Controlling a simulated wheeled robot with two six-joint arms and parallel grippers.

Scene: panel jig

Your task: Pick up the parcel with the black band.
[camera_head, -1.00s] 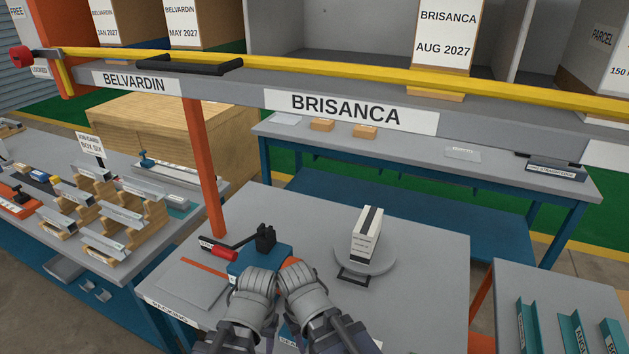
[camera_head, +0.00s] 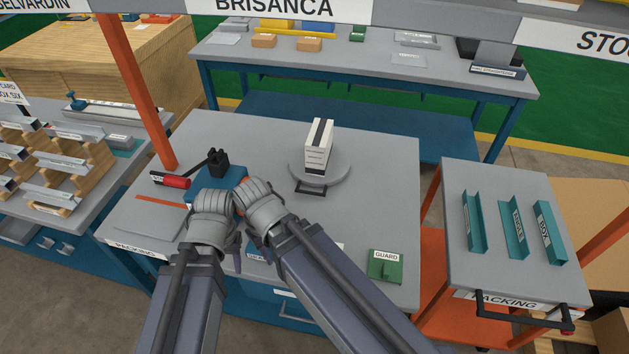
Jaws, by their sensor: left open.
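The parcel with the black band (camera_head: 318,146) is a white upright box. A black stripe runs over its top and down its face, with small print on the white.
A green guard piece (camera_head: 385,266) sits at the table's front right. The tabletop right of the parcel is clear. An orange post (camera_head: 138,90) rises at the left.

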